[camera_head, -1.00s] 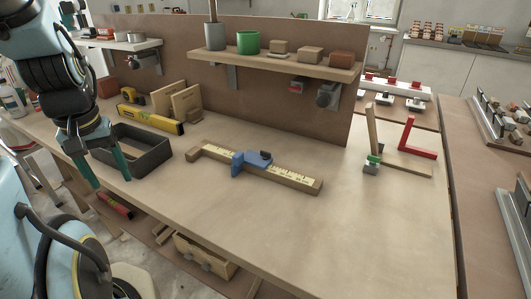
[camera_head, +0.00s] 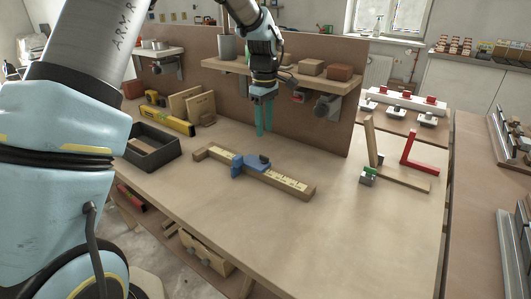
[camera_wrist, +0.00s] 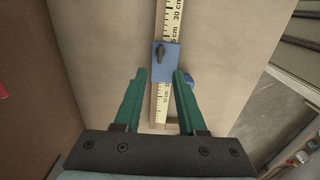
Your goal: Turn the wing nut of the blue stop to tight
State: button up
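The blue stop (camera_head: 249,164) sits partway along a wooden bar with a yellow measuring scale (camera_head: 285,181), which lies on the workbench. A dark wing nut (camera_head: 264,158) is on top of the stop. In the wrist view the blue stop (camera_wrist: 168,60) shows ahead of the fingertips, with the dark wing nut (camera_wrist: 161,50) on its left side, its wing pointing roughly along the bar. My gripper (camera_head: 264,134) has green fingers pointing down, above and behind the bar. In the wrist view my gripper (camera_wrist: 161,75) is open and empty, apart from the stop.
A shelf (camera_head: 290,76) with a green cup and blocks is close behind my gripper. A black tray (camera_head: 152,149) and a yellow level (camera_head: 168,121) lie to the left. A red square (camera_head: 408,150) stands at the right. The bench front is clear.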

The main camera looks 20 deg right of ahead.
aim_at(264, 159)
notch_tip(264, 159, down, 10)
jog(key=shift+r+p, duration=0.25)
jog(key=shift+p, duration=0.9)
grip_shut()
